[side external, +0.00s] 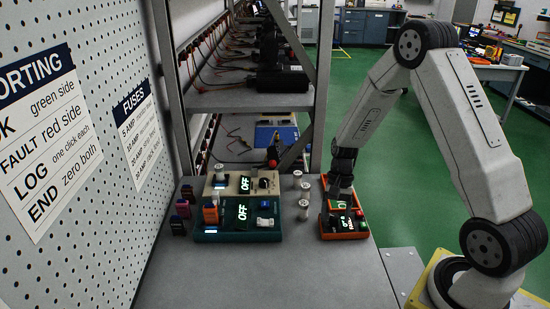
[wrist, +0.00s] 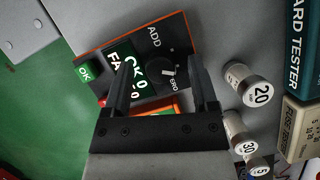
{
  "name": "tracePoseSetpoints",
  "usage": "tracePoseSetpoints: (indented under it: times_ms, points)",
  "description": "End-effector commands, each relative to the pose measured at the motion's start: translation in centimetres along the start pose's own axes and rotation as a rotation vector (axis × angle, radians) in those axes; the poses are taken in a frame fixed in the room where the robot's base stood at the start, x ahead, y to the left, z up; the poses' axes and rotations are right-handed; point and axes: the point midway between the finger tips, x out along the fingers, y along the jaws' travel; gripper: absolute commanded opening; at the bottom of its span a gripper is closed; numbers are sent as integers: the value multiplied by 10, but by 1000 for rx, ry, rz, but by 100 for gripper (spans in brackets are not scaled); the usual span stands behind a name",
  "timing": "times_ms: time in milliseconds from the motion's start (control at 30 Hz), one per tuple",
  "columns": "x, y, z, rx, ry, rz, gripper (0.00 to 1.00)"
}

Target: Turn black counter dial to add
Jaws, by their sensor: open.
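The counter (wrist: 187,42) is a black-faced box with an orange edge, a lit display (wrist: 130,72) showing OK 0 and a partly covered second line, and a green OK button (wrist: 84,73). Its black dial (wrist: 161,68) sits between an ADD label and a partly hidden label ending in "ERO". I cannot tell clearly which way the dial points. My gripper (wrist: 160,63) is open, with one finger on each side of the dial in the wrist view; contact cannot be told. In the side view my gripper (side external: 341,190) is over the orange units at the bench's right.
White cylindrical fuses (wrist: 248,84) marked 20, 30 and 5 stand beside the counter. A teal tester (side external: 238,232) and a beige fuse tester (side external: 265,186), both showing OFF, stand left of them. An orange unit (side external: 326,231) sits at the bench's right. The front bench is clear.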

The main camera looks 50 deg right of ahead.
Motion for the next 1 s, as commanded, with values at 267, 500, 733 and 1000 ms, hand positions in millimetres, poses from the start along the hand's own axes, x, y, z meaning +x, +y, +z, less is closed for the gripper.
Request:
tracePoseSetpoints:
  times_ms: [267, 500, 733, 1000]
  points:
    - [2, 0, 0, 0, 0, 0, 75]
    - [2, 0, 0, 0, 0, 0, 8]
    - [1, 0, 0, -2, 0, 1, 0]
    - [1, 0, 0, -54, 0, 22, 0]
